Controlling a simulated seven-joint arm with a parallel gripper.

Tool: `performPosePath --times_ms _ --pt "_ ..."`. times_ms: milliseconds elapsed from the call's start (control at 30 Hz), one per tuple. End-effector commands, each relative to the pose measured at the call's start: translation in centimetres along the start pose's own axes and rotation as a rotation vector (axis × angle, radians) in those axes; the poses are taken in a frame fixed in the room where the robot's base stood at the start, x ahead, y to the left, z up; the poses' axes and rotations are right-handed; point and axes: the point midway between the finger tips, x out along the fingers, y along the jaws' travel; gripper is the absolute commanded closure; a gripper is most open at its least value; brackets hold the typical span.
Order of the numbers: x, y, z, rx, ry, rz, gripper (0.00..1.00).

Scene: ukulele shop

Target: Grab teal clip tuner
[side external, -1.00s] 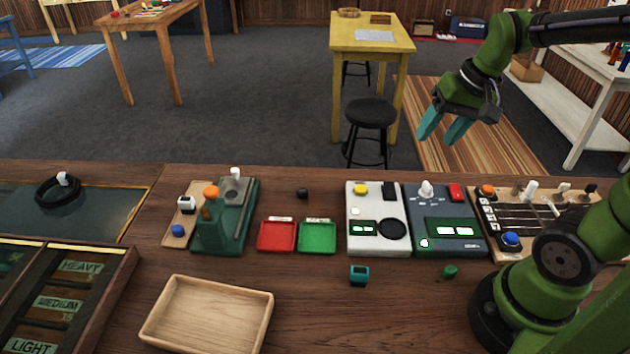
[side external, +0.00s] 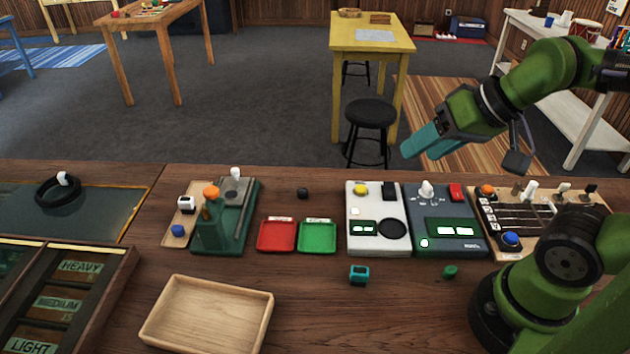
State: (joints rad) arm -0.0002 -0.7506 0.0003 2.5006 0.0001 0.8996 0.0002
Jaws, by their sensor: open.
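The teal clip tuner (side external: 359,275) is a small teal block with a dark opening. It sits on the brown workbench, below the white device and to the right of the wooden tray. My gripper (side external: 408,152) has teal fingers and hangs in the air above and behind the devices, well apart from the tuner. It is tilted with its fingers pointing left and slightly down. It is empty. The near finger overlaps the far one in this view, so the gap between them is hard to see.
A wooden tray (side external: 157,318) is at front left. Bench around the tuner is clear.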

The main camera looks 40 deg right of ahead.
Motion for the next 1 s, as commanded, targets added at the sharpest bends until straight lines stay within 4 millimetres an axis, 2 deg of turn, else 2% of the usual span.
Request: performPosePath --times_ms 167,333,500,700,833,1000 --pt "0.3 -0.3 0.3 -0.014 -0.02 -0.004 0.46" --pt "3.0 -2.4 1.6 -0.131 -0.167 0.009 0.46" --pt "6.3 -5.5 3.8 -0.45 -0.398 0.05 0.46" --pt "9.1 -7.9 6.0 -0.832 -0.614 0.076 0.46" --pt "9.1 -8.2 5.6 -0.983 -0.667 0.077 0.46" --pt "10.0 -7.4 6.4 -1.02 -0.687 0.07 0.46"
